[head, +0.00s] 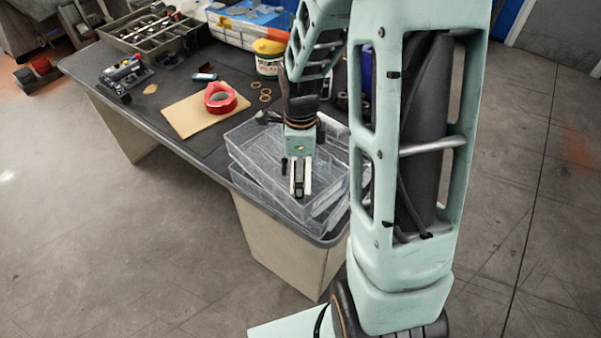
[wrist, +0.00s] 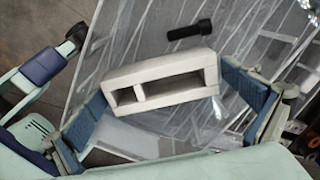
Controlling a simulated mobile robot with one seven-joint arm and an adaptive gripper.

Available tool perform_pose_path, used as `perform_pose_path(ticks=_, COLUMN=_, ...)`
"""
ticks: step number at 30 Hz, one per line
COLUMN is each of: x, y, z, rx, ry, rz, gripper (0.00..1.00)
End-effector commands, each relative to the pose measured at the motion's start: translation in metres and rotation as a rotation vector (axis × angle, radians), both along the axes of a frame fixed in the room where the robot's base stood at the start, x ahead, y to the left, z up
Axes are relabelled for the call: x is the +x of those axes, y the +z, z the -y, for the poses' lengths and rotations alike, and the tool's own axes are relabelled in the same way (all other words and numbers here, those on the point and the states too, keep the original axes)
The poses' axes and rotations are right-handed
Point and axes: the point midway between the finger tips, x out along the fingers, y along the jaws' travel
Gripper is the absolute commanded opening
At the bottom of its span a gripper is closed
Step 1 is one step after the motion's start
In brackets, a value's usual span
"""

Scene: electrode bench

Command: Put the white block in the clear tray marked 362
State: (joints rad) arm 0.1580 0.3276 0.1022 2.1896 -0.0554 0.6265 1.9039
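My gripper (head: 300,190) is over the stacked clear trays at the table's near right corner. In the wrist view the white block (wrist: 155,68), with two hollow openings, spans between the blue finger pads (wrist: 164,96). The pads press its two ends, and it looks slightly tilted. The upper clear tray (head: 245,160) sits askew on a lower clear tray (head: 262,195). Clear plastic with bright streaks also fills the wrist view (wrist: 130,35) behind the block. I cannot read a 362 mark. The height of the block above the tray floor is hard to tell.
A black bolt-like piece (wrist: 190,30) lies beyond the block. Red tape (head: 220,97) sits on a brown board (head: 190,115), left of the trays. A yellow-lidded tub (head: 268,58) and a compartment box (head: 150,30) stand behind. The table's left front is clear.

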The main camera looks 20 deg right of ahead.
Motion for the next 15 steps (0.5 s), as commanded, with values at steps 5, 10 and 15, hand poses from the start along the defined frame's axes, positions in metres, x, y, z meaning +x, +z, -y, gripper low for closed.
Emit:
perform_pose_path(ticks=5, x=0.0, y=0.001, z=0.0, rx=0.0, ry=0.0, rz=0.0, gripper=1.0)
perform_pose_path(ticks=10, x=0.001, y=0.014, z=0.0, rx=-0.001, ry=0.0, rz=0.003, gripper=1.0)
perform_pose_path(ticks=15, x=0.002, y=0.05, z=0.0, rx=-0.001, ry=0.001, rz=0.006, gripper=1.0)
